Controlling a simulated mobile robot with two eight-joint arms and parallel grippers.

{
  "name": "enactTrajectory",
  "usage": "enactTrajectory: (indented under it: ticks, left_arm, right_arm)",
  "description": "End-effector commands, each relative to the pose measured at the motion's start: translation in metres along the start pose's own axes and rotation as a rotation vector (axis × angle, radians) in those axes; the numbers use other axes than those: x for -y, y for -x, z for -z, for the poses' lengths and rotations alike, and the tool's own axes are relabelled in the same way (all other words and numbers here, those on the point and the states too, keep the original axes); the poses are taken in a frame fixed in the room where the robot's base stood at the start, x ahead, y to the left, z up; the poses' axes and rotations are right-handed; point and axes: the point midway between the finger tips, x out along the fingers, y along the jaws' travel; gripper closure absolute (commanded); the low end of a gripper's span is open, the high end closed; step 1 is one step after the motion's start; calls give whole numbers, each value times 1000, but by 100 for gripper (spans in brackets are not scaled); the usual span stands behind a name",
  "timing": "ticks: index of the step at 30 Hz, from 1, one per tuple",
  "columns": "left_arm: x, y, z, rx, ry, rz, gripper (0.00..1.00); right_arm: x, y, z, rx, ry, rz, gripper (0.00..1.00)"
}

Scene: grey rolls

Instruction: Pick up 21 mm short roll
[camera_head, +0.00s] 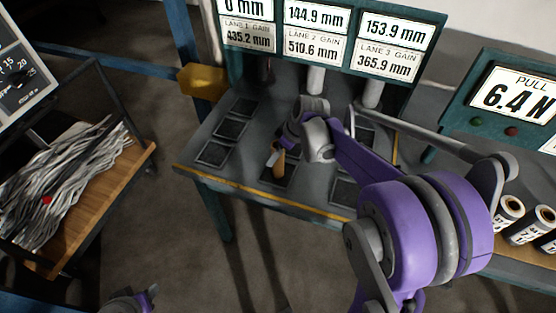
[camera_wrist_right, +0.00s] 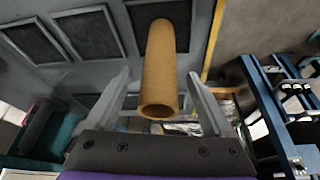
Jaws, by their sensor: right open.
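A bare tan roll (camera_head: 279,166) is at a dark square pad on the grey bench, in the middle of the head view. In the right wrist view the roll (camera_wrist_right: 168,62) is a hollow tube, its open end towards the camera. My right gripper (camera_wrist_right: 158,80) is open, with one finger on each side of the roll and a gap visible on both sides. In the head view the right gripper (camera_head: 284,148) is partly hidden by its own wrist. My left gripper (camera_head: 135,302) shows only partly at the bottom edge; its jaw state is unclear. No size mark is readable on the tan roll.
Several labelled rolls (camera_head: 508,211) lie on the right-hand bench. Dark square pads (camera_head: 215,153) line the grey bench (camera_head: 195,170). Lane displays (camera_head: 316,32) stand behind it, and a force display (camera_head: 517,97) reads 6.4 N. A wooden cart (camera_head: 85,218) with grey strips is at left.

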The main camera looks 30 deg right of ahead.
Motion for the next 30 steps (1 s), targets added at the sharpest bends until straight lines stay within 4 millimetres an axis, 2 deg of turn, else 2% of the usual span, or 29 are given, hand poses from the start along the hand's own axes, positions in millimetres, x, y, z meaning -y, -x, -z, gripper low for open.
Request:
enactTrajectory:
  ticks: [3, 6, 14, 17, 27, 29, 30]
  left_arm:
    - [0, 0, 0, 0, 0, 0, 50]
    - [0, -1, 0, 0, 0, 0, 50]
    - [0, 0, 0, 0, 0, 0, 50]
    - [0, 0, 0, 0, 0, 0, 50]
    - [0, 0, 0, 0, 0, 0, 50]
    - [0, -1, 0, 0, 0, 0, 50]
    - [0, -1, 0, 0, 0, 0, 50]
  right_arm:
    - [0, -19, 1, 0, 2, 1, 14]
    - [0, -29, 1, 0, 1, 1, 14]
    - [0, -33, 1, 0, 0, 0, 14]
    - [0, -33, 1, 0, 0, 0, 28]
    - [0, -32, 1, 0, 0, 0, 89]
    - [0, -32, 1, 0, 0, 0, 100]
    - [0, -32, 1, 0, 0, 0, 100]
